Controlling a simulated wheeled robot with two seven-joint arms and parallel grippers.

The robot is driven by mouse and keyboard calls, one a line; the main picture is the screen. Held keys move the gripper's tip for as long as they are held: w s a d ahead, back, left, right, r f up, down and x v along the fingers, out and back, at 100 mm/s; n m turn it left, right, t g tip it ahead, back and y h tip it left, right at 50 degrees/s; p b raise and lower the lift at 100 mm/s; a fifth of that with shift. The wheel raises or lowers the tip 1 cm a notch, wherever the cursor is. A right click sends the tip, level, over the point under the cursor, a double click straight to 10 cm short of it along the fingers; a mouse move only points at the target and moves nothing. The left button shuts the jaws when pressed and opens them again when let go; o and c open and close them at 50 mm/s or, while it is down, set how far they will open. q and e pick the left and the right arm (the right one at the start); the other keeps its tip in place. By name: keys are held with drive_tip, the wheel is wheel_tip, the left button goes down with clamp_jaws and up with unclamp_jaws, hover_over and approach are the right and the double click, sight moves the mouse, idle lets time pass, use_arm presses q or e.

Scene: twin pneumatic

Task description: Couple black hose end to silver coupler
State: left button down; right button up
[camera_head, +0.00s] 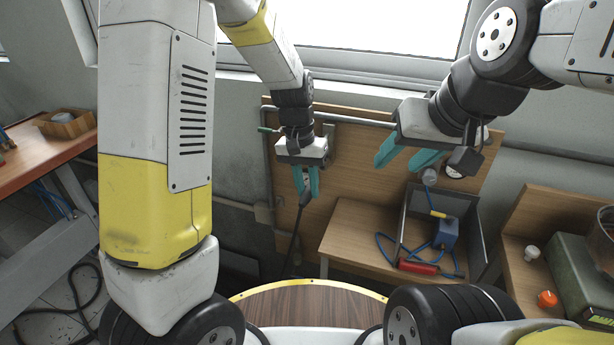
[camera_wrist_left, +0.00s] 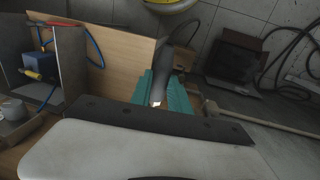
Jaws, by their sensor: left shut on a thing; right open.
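My left gripper (camera_head: 306,190) points down in front of the wooden board and is shut on the black hose end. The black hose (camera_head: 293,245) hangs down below its teal fingers in the head view. In the left wrist view the hose end (camera_wrist_left: 160,84) lies between the teal fingers, with a bright tip near them. My right gripper (camera_head: 405,158) is open and empty, its teal fingers apart in front of the board at the right. A small grey cylindrical fitting (camera_head: 430,176) shows just below it; I cannot tell whether this is the silver coupler.
A pipe with a green handle (camera_head: 268,130) runs along the board (camera_head: 350,165). An orange knob (camera_head: 547,299) stands at the right.

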use_arm(q)
drive_tip(key=shift+w+d, duration=0.3)
drive_tip(key=shift+w, duration=0.65)
drive_tip(key=shift+w+d, duration=0.3)
drive_tip(key=shift+w, duration=0.6)
drive_tip(key=shift+w+d, duration=0.3)
drive_tip(key=shift+w, duration=0.5)
drive_tip(key=shift+w+d, duration=0.25)
drive_tip(key=shift+w, duration=0.55)
drive_tip(key=c, duration=1.2)
unclamp_jaws()
drive_tip(key=shift+o, duration=0.2)
drive_tip(key=shift+r, duration=0.1)
wheel_tip(320, 180, up, 8)
drive_tip(key=a, duration=0.1)
drive_tip(key=shift+w+f, duration=0.2)
